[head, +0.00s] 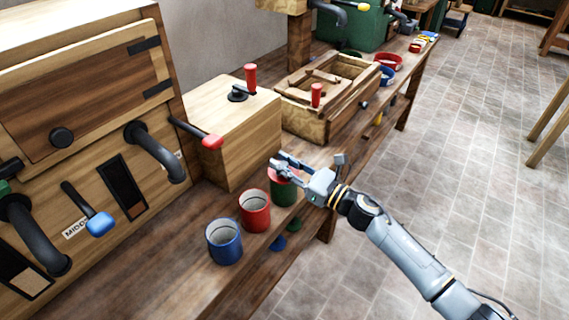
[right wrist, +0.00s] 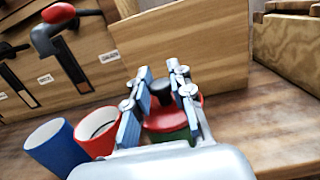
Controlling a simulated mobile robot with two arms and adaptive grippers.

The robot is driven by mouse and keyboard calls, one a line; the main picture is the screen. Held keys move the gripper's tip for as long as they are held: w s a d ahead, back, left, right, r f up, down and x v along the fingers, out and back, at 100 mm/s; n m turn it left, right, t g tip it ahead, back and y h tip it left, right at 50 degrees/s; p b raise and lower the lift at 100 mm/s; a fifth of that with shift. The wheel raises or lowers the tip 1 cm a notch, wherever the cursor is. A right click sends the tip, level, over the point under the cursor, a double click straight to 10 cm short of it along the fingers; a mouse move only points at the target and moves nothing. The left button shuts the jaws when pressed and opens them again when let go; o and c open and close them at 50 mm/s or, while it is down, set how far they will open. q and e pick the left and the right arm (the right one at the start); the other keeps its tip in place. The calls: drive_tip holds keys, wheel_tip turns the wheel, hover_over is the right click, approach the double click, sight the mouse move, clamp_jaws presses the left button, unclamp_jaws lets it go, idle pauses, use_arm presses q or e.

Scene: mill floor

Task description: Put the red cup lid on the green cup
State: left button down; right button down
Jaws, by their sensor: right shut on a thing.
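My right gripper (head: 278,166) is shut on the red cup lid (head: 284,176), which has a dark knob. The lid also shows between and beside the fingers in the right wrist view (right wrist: 160,121). The green cup (head: 284,193) stands upright on the bench directly under the lid, and a strip of it shows in the right wrist view (right wrist: 181,135). I cannot tell whether the lid rests on the rim or is held just above it. My left gripper is not in view.
An open red cup (head: 255,211) and an open blue cup (head: 224,243) stand in a row beside the green cup on the wooden bench (head: 175,265). A wooden box (head: 240,135) with a red-handled crank is close behind. The bench's front edge is near the green cup.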

drive_tip(key=shift+f+b, duration=0.35)
drive_tip(key=shift+f, duration=0.1)
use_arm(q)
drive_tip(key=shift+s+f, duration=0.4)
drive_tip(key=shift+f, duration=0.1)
use_arm(e)
drive_tip(key=c, duration=1.2)
unclamp_jaws()
drive_tip(key=shift+r, duration=0.1)
drive_tip(key=shift+o, duration=0.2)
drive_tip(key=shift+d+r+p, duration=0.1)
drive_tip(key=shift+r+p, duration=0.5)
drive_tip(key=shift+p, duration=0.3)
use_arm(q)
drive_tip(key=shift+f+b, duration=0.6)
drive_tip(key=shift+b, duration=0.85)
use_arm(e)
drive_tip(key=v, duration=1.2)
drive_tip(key=shift+f, duration=0.15)
